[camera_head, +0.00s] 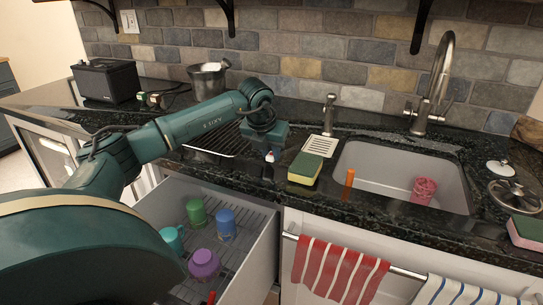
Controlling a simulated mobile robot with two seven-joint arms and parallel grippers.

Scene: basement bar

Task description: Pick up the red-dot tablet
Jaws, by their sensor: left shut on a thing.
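My left gripper (270,149) points down above the dark counter edge, left of the green and yellow sponge. It is shut on a small whitish piece with a touch of red, the red-dot tablet (270,157). The tablet is mostly hidden by the fingers, and its details are too small to read. It shows just above the counter's front edge; I cannot tell whether it touches the counter. My right gripper is not in view.
An open pull-out drawer (262,254) below holds purple (204,264), green (196,212), blue (226,224) and teal cups. The sponge (305,168), an orange stick (349,178) and the sink (385,160) with a pink cup (423,190) are to the right.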

